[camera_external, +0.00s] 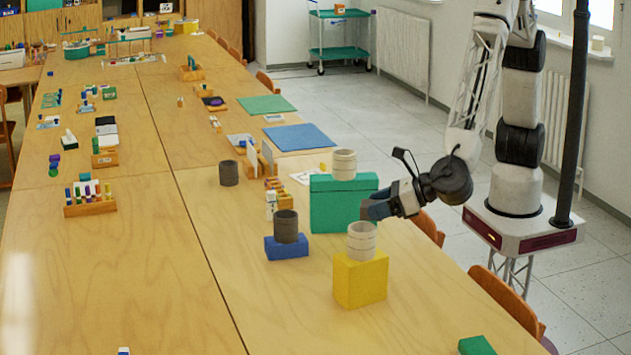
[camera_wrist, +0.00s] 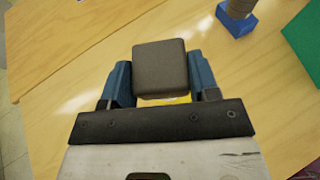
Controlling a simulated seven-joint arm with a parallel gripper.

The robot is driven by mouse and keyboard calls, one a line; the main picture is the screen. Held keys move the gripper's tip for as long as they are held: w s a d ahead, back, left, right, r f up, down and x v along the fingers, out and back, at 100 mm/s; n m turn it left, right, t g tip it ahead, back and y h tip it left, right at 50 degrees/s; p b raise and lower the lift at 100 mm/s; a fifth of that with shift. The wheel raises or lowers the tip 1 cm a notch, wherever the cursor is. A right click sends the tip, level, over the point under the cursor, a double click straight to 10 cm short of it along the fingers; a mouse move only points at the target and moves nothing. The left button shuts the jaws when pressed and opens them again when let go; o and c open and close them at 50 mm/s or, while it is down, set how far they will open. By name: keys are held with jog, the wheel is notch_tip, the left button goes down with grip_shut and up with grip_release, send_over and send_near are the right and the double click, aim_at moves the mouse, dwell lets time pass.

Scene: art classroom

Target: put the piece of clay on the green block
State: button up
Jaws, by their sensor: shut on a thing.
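A grey-brown block-shaped piece of clay (camera_wrist: 161,68) sits between the two blue fingers of my gripper (camera_wrist: 162,88) in the wrist view. The fingers are shut on its sides. In the external view, my gripper (camera_external: 372,209) is in front of the right side of the large green block (camera_external: 330,207), and I cannot make out the clay clearly there. A beige ringed cup (camera_external: 344,164) stands on the green block. Part of the green block (camera_wrist: 303,42) shows at the right edge of the wrist view.
A yellow block (camera_external: 360,280) bears another beige cup (camera_external: 362,240), close below my gripper. A blue block (camera_external: 287,248) bears a dark cup (camera_external: 286,226). A small green piece (camera_external: 476,346) lies at the front edge. The table's left front (camera_external: 110,270) is mostly clear.

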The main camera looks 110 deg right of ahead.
jog(key=s+a+n+t+y, duration=0.1)
jog(key=s+a+n+y, duration=0.2)
jog(key=s+a, duration=0.7)
jog(key=s+a+n+y, duration=0.25)
jog(key=s+a, duration=0.55)
jog(key=s, duration=0.5)
notch_tip(320, 180, down, 13)
jog(key=shift+w+d, duration=0.15)
jog(key=shift+w, duration=0.2)
jog(key=shift+y, duration=0.25)
send_over(478, 338)
jog(key=shift+w+f, duration=0.1)
jog(key=shift+f, duration=0.6)
